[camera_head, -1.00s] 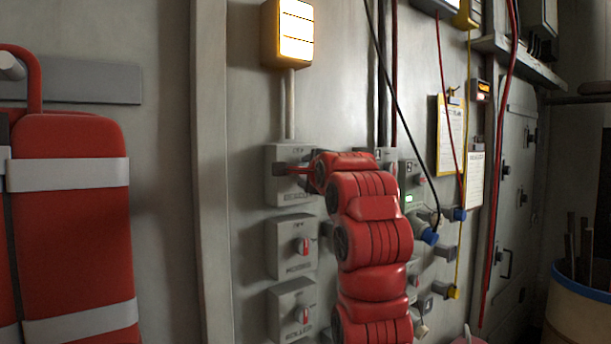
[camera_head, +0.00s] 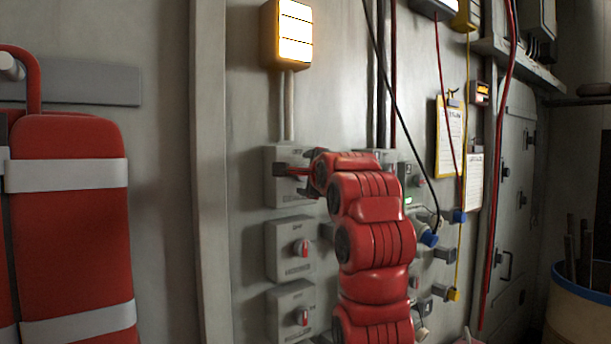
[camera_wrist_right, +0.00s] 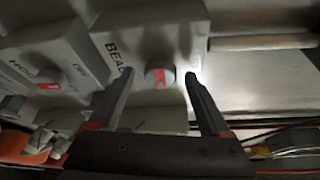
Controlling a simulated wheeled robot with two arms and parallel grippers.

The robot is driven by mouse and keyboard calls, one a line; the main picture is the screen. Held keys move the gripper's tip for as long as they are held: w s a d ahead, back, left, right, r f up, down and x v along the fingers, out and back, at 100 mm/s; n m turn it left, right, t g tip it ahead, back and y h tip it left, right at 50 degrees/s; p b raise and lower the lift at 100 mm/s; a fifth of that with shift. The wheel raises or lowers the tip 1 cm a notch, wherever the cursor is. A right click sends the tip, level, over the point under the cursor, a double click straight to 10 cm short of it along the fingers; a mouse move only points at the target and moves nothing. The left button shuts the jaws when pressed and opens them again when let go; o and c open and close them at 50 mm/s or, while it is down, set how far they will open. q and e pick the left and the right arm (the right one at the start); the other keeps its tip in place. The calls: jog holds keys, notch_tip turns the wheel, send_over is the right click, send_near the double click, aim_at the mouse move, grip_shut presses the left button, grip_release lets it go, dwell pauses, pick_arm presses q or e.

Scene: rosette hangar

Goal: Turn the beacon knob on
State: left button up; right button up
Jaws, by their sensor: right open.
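The beacon box (camera_head: 277,190) is the top grey switch box on the wall, under the lamp. Its round knob (camera_wrist_right: 158,77) with a red mark shows in the right wrist view, beside lettering that begins "BEAC". In the wrist view the right gripper (camera_wrist_right: 159,76) is open, one dark finger on each side of the knob, with gaps visible. The beacon lamp (camera_head: 293,36) above is lit warm white. My left gripper is not in view.
Cables and blue plugs (camera_head: 429,239) hang to the right of my arm. A red padded pack (camera_head: 72,220) hangs at the left.

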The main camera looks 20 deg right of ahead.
jog(key=s+r+b, duration=0.1)
jog(key=s+b, duration=0.2)
jog(key=s, duration=0.8)
jog(key=shift+s+a+b, duration=0.2)
jog(key=shift+b, duration=0.15)
